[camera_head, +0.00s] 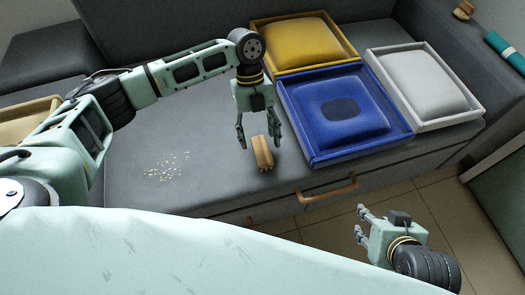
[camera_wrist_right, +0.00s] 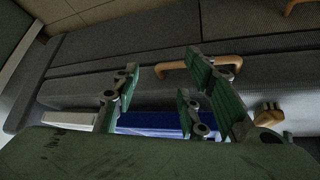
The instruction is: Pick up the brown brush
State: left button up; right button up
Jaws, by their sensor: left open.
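A small brown brush (camera_head: 262,153) with a wooden back lies on the dark grey bench seat (camera_head: 210,185), near its front edge. My left gripper (camera_head: 259,136) points down just above and behind the brush, its fingers spread apart. The fingertips are close to the brush's far end, and I cannot tell whether they touch it. The brush also shows at the right of the right wrist view (camera_wrist_right: 268,115). My right gripper (camera_head: 364,226) is open and empty, off the bench's front at lower right.
Crumbs (camera_head: 167,165) are scattered left of the brush. Yellow (camera_head: 262,66), blue (camera_head: 360,151) and white (camera_head: 468,115) trays hold cushions to the right. A wooden handle (camera_head: 327,191) sticks out of the bench front. Another brush-like item (camera_head: 464,10) and a teal roll (camera_head: 505,52) are at top right.

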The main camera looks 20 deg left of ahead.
aim_at(262, 149)
pick_arm(q)
jog(key=x, duration=0.2)
jog(key=b+x, duration=0.1)
jog(key=x, duration=0.1)
jog(key=shift+s+d+f, duration=0.15)
jog(key=shift+d, duration=0.15)
jog(key=shift+s+f, duration=0.1)
pick_arm(e)
jog(key=w+a+r+t+y, duration=0.1)
jog(key=w+a+r+t, duration=0.1)
jog(key=w, duration=0.4)
notch_tip(262, 149, up, 2)
jog(key=shift+w+a+r+t, duration=0.15)
jog(key=shift+w+t, duration=0.1)
jog(key=shift+t, duration=0.55)
pick_arm(q)
jog(key=shift+f, duration=0.2)
pick_arm(e)
jog(key=shift+s+d+f+g, duration=0.2)
jog(key=shift+s+f+g, duration=0.1)
jog(key=shift+s+f, duration=0.2)
pick_arm(q)
jog(key=shift+s+f, duration=0.1)
jog(key=shift+f, duration=0.05)
jog(key=c, duration=1.3)
